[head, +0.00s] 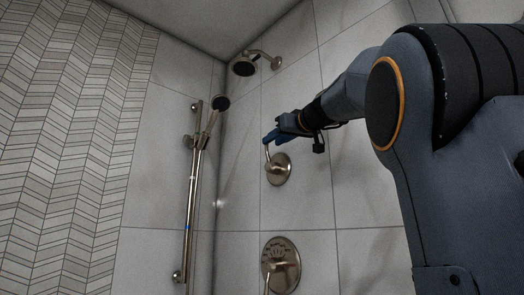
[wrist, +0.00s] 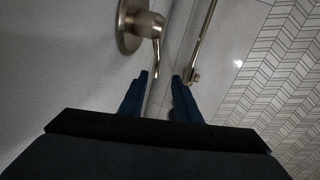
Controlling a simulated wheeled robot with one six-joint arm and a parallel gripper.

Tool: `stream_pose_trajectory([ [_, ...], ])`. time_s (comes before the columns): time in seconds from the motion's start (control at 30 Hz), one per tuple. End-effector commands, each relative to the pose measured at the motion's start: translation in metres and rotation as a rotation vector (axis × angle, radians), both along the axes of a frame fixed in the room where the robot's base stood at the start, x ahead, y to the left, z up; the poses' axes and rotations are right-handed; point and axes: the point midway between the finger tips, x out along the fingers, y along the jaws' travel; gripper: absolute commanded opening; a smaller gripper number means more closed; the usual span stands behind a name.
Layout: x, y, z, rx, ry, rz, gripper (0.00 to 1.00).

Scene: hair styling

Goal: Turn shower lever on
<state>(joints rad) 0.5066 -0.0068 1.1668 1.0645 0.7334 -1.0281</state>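The upper shower lever is a brushed metal handle on a round wall plate (head: 279,170); its thin handle points upward in the head view. In the wrist view its plate (wrist: 130,27) is at top left, and the lever handle (wrist: 157,58) points down toward the gap between my fingers. My gripper (head: 270,137) is at the lever's top end in the head view. In the wrist view my gripper (wrist: 160,82) has its two blue fingers apart with nothing clamped between them. I cannot tell whether a finger touches the lever.
A second, larger valve (head: 281,262) with its own handle sits below on the same wall. A vertical slide bar (head: 191,215) with a hand shower (head: 219,104) stands to the left. A fixed shower head (head: 245,66) is above. Space in front of the tiled walls looks free.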

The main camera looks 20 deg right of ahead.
Motion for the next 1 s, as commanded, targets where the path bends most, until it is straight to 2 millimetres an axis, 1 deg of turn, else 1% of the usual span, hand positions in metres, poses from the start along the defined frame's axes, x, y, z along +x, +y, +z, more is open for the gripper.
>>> stream_pose_trajectory([
  [0.3, 0.046, 0.002, 0.001, 0.003, 0.002, -0.002, 0.30],
  [0.4, 0.058, 0.004, 0.001, 0.004, 0.002, -0.001, 0.30],
  [0.6, 0.068, 0.004, 0.000, 0.004, 0.002, -0.003, 0.30],
  [0.83, 0.069, 0.004, 0.000, 0.004, 0.002, -0.003, 0.30],
  [0.87, 0.069, 0.004, 0.000, 0.004, 0.002, -0.003, 0.27],
  [1.0, 0.068, 0.004, 0.000, 0.004, 0.002, -0.003, 0.03],
])
